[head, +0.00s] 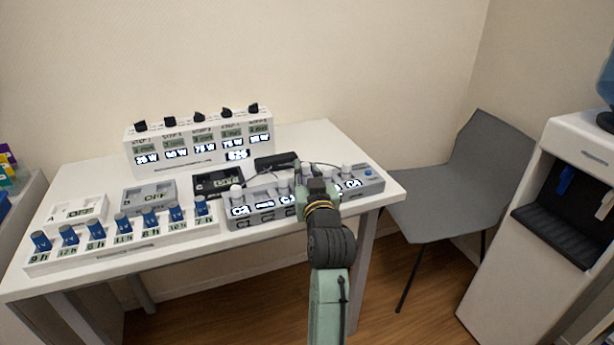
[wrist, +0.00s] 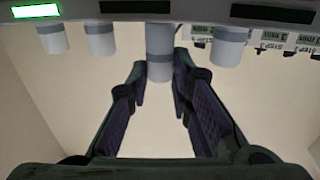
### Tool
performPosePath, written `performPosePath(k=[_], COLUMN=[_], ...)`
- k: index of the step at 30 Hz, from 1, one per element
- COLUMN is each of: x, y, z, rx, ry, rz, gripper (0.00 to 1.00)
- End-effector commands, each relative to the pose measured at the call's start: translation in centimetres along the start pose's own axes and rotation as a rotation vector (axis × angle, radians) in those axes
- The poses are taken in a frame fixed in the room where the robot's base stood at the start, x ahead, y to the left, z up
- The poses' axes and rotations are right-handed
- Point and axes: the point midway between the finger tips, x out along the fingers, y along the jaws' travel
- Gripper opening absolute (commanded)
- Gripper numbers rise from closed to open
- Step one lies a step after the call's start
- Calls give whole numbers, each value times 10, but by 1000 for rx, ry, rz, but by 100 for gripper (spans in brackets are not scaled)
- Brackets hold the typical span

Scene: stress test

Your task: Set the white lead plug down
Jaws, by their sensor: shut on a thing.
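My gripper (head: 318,183) is over the right part of a long grey box (head: 246,222) on the white table in the head view. In the wrist view my gripper (wrist: 160,70) has its two dark fingers on either side of a white lead plug (wrist: 160,40), shut on it. The plug's far end meets the box face in that picture; I cannot tell whether it is seated or just in front. It reaches farther towards me than the plugs beside it. In the head view my gripper hides it.
Other white plugs stand along the box, such as one at its left end (head: 236,191). A white strip with blue-capped pieces (head: 150,216) lies to the left. A white block with black knobs (head: 190,160) stands behind. A grey chair (head: 450,190) stands right of the table.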

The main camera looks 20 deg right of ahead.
Motion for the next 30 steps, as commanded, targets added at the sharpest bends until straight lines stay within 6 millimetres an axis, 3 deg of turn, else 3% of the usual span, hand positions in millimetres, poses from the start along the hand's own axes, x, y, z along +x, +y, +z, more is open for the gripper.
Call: performPosePath(k=[4, 16, 17, 25, 30], x=[0, 0, 0, 0, 0], y=[1, 0, 0, 0, 0], z=[17, 23, 23, 22, 22], rx=[2, 1, 1, 1, 1], ry=[-2, 0, 0, 0, 0], rz=[0, 0, 0, 0, 0], gripper=[0, 0, 20, 38, 40])
